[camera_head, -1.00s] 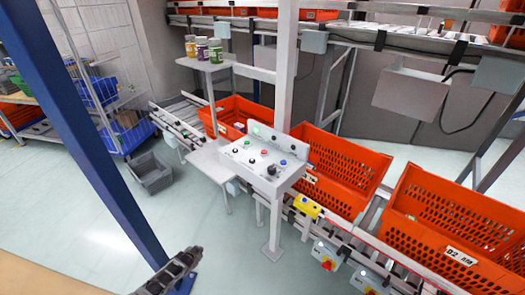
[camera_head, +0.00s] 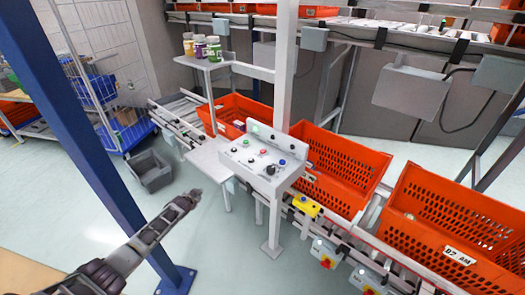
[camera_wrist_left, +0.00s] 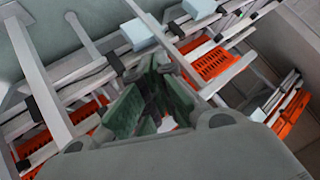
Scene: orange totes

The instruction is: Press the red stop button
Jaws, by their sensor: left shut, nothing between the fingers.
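A light grey control box (camera_head: 240,167) stands on a post in the middle of the head view. On its sloped top are several small buttons and knobs, among them a red button (camera_head: 263,152), a green one, a blue one and a black knob. My left gripper (camera_head: 193,194) is left of and lower in the picture than the box, apart from it, pointing towards it. It is shut and empty. Its dark green fingers (camera_wrist_left: 150,100) fill the middle of the left wrist view, where the red button cannot be made out. My right gripper is not in view.
Orange totes (camera_head: 450,225) stand on the conveyor behind and right of the box. A yellow box (camera_head: 307,206) sits below it. A blue post (camera_head: 95,130) rises close to my left arm. A grey bin (camera_head: 152,172) is on the floor. A white shelf (camera_head: 208,158) adjoins the box.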

